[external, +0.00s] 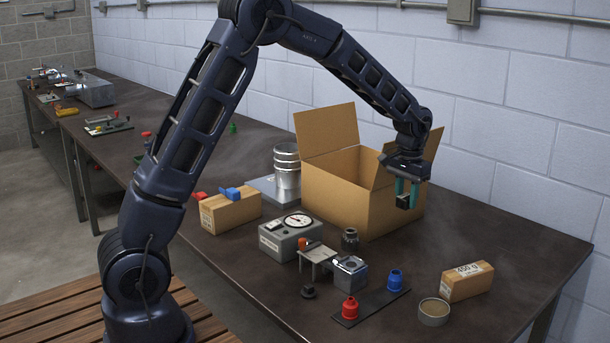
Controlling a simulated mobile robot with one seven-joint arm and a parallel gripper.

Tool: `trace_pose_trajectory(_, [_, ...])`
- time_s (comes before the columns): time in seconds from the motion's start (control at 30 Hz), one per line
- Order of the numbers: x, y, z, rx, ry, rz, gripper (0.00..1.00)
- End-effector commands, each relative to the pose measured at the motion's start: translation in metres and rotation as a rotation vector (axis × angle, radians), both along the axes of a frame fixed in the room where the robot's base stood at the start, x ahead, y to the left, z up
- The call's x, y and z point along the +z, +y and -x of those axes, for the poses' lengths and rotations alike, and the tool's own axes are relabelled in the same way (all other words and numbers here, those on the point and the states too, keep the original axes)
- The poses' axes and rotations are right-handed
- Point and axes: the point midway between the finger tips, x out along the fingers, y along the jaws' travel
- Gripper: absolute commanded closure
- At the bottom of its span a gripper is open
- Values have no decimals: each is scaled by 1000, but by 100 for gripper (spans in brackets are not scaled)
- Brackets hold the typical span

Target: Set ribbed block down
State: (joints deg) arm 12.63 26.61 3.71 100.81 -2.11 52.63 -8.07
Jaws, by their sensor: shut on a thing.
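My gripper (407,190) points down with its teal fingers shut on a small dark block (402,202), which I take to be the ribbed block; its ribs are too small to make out. The block hangs in the air above the table level. In the picture it overlaps the right part of the open cardboard box (333,196). I cannot tell whether it is over the box or in front of its near wall. The dark table (480,235) lies below, with bare surface to the right of the box.
In front of the box stand a gauge box (290,238), a dark knurled cylinder (349,240), a small metal vise-like block (350,272), and red (350,308) and blue (395,280) knobs on a dark plate. A round tin (433,312) and a labelled carton (467,282) stand at the right.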

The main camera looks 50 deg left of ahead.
Motion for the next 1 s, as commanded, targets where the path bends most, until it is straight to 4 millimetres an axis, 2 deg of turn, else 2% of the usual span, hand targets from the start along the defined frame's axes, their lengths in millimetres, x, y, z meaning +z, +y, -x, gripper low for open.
trace_pose_trajectory(0.03, [-13, 0, 0, 0, 3, -1, 97])
trace_pose_trajectory(0.3, [-71, 0, 0, 0, 3, -1, 97])
trace_pose_trajectory(0.5, [-107, 0, 0, 0, 1, 0, 97])
trace_pose_trajectory(0.83, [-129, 0, 0, 0, 0, 0, 97])
trace_pose_trajectory(1.0, [-153, 0, 0, 0, 2, 0, 97])
